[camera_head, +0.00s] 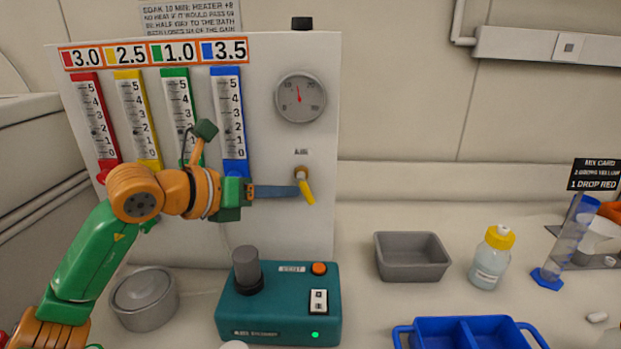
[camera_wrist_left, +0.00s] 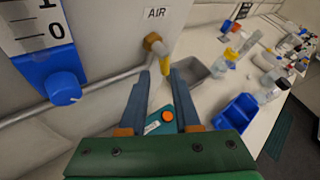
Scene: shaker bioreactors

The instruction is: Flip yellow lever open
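The yellow lever (camera_head: 308,193) hangs down, slightly tilted to the right, from a brass valve (camera_head: 301,174) under the AIR label on the white panel. In the left wrist view, the lever (camera_wrist_left: 164,62) has its lower end at the gap between my fingertips. My left gripper (camera_head: 297,191) reaches in from the left with its blue-grey fingers just at the lever. In the left wrist view, the left gripper (camera_wrist_left: 161,75) is open, with a clear gap between its fingers. I cannot tell whether a finger touches the lever. My right gripper is not in view.
The white panel (camera_head: 262,130) carries coloured flow gauges and a round dial (camera_head: 300,97). Below stands a teal device (camera_head: 275,305) with a dark knob and orange button. A grey tray (camera_head: 412,257), a yellow-capped bottle (camera_head: 490,260) and a blue tray (camera_head: 467,322) stand right.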

